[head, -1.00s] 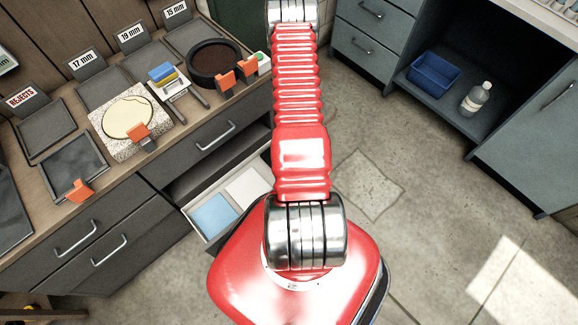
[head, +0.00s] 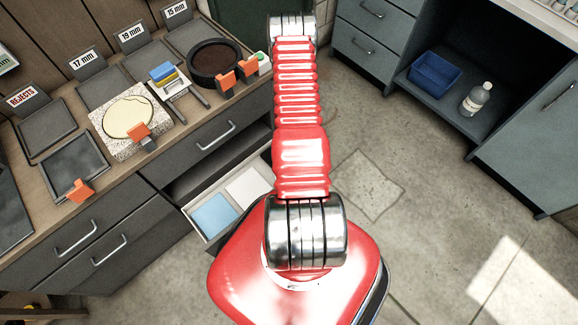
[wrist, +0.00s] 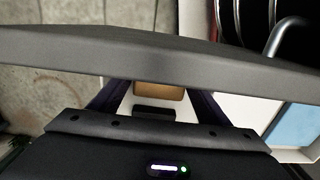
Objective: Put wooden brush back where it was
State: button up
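In the wrist view, my dark gripper (wrist: 157,96) is partly covered by a wide grey bar crossing the picture, which hides its fingertips. Between the two finger sides shows a small tan, wood-coloured piece (wrist: 160,90), with a black part below it. It may be the wooden brush, but too little shows to be sure, or to tell whether the fingers touch it. In the head view my red arm hides the gripper. The open drawer (head: 187,209) has a blue and a white area inside; the blue one also shows in the wrist view.
The bench at left carries labelled trays (head: 47,130), a dark round dish (head: 214,60), a stone block with a pale disc (head: 128,118) and orange clips. A blue bin (head: 433,75) and a bottle (head: 475,98) stand on a low shelf at right. The floor between is clear.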

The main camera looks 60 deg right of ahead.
jog(key=shift+o, duration=1.2)
notch_tip(320, 180, up, 12)
jog(key=shift+r, duration=0.1)
dwell(0.7)
